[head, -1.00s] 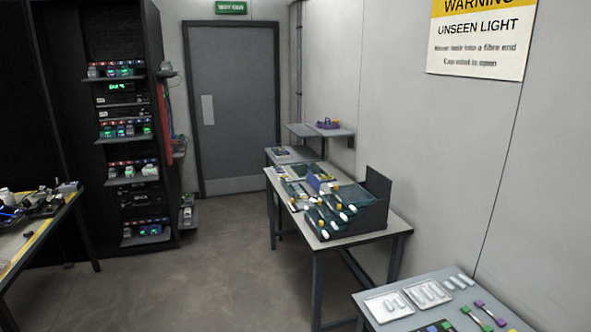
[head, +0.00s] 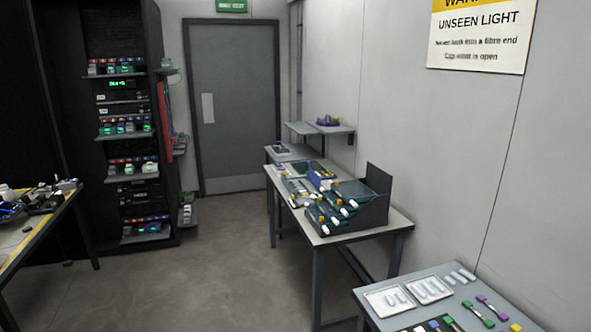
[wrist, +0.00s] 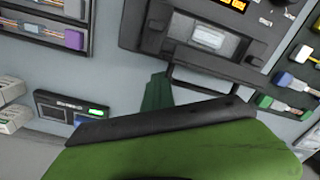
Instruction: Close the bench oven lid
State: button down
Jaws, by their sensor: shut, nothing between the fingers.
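In the wrist view, a dark device (wrist: 205,40) with orange readouts and a pale window stands at the top. A dark bar-like frame (wrist: 215,80) projects from its near side. It may be the bench oven, but I cannot tell for sure, nor whether its lid is open. My gripper (wrist: 157,90) shows its green body and dark edge from the bottom up, with a narrow green tip pointing at the device. It is shut and empty, with the tip just short of the frame. Contact cannot be judged. My gripper is not in the head view.
In the wrist view, trays with coloured clips (wrist: 295,80) lie right, and a small box with a green light (wrist: 75,108) lies left. In the head view, a bench with dark equipment (head: 45,200) stands left, a rack (head: 125,130) behind it. The middle floor is clear.

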jog(key=shift+s+a+f+b, duration=0.2)
jog(key=shift+a+f+b, duration=0.35)
jog(key=shift+f+b, duration=0.25)
jog(key=shift+w+d+f, duration=0.1)
jog(key=shift+d+f, duration=0.05)
jog(key=shift+f, duration=0.1)
jog(key=shift+r, duration=0.15)
notch_tip(320, 180, up, 7)
jog(key=p, duration=0.7)
jog(key=shift+w+d+r, duration=0.15)
jog(key=shift+d, duration=0.05)
